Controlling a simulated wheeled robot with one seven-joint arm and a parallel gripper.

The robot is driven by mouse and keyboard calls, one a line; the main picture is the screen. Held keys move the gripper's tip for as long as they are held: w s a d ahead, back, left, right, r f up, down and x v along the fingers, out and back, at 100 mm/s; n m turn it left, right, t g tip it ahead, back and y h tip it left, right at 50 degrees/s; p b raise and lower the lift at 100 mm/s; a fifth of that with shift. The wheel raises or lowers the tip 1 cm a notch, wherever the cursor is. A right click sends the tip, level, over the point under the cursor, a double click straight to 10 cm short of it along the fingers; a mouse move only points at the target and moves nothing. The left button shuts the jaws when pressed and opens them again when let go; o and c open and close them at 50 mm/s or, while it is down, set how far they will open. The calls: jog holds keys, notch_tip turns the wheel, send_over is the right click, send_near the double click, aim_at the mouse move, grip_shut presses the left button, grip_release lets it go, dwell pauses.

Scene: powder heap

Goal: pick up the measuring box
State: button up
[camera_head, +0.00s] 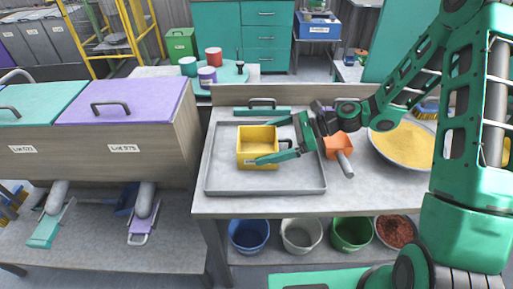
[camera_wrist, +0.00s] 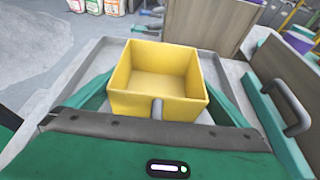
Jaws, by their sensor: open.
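The measuring box (camera_head: 251,161) is a yellow, open-topped box standing upright on a grey tray (camera_head: 213,184). In the wrist view the box (camera_wrist: 158,106) looks empty, with a short grey handle on its near wall. My gripper (camera_head: 263,143) is open. In the wrist view its green fingers (camera_wrist: 160,84) reach along the left and right sides of the box. The box hides their tips, and I cannot tell whether they touch its walls.
A green bar with a grey handle (camera_head: 262,112) lies along the tray's back edge. To the right are an orange scoop (camera_head: 338,147) and a wide bowl of yellow powder (camera_head: 403,146). A bin cabinet (camera_head: 120,135) stands left. The tray's front part is clear.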

jog(key=shift+a+f, duration=0.2)
jog(key=shift+a, duration=0.45)
jog(key=c, duration=0.9)
